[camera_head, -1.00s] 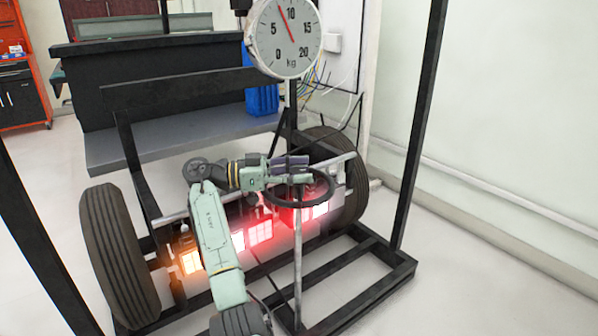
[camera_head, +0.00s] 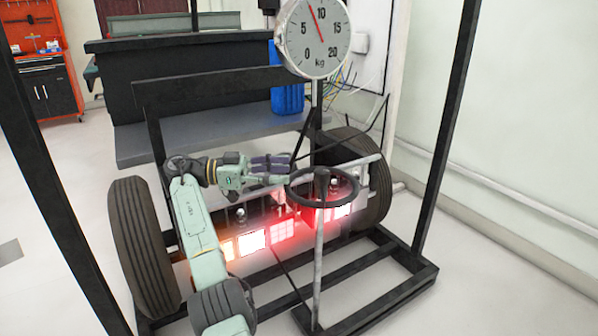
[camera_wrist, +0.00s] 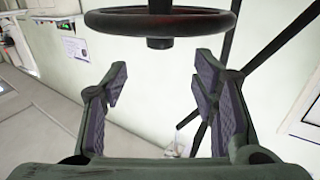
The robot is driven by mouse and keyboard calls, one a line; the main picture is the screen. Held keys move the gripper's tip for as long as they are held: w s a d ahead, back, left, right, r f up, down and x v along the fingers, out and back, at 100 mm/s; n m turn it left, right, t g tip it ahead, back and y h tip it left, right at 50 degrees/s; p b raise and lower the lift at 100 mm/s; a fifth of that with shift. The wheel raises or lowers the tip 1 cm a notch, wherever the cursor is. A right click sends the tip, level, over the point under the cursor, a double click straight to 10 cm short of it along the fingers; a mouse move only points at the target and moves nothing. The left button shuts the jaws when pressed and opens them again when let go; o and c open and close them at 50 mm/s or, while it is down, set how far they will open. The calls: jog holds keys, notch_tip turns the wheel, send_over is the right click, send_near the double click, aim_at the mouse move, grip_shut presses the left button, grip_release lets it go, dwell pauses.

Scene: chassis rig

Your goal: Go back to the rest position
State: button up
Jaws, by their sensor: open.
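My gripper (camera_head: 277,171) is at the end of my green arm, just left of the black steering wheel (camera_head: 323,186) in the head view. In the wrist view my gripper (camera_wrist: 162,100) shows its two purple-padded fingers wide apart with nothing between them. The steering wheel (camera_wrist: 157,22) crosses the top of that view, beyond the fingertips and apart from them. It sits on a thin grey column on the chassis rig.
The chassis rig has a left tyre (camera_head: 143,245), a right tyre (camera_head: 372,190) and glowing red and orange lamps (camera_head: 283,230). A dial scale (camera_head: 315,38) hangs above. A black frame post (camera_head: 452,130) stands right. A grey bench (camera_head: 205,137) and blue container (camera_head: 287,90) are behind.

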jog(key=shift+s+a, duration=0.1)
jog(key=shift+a, duration=0.6)
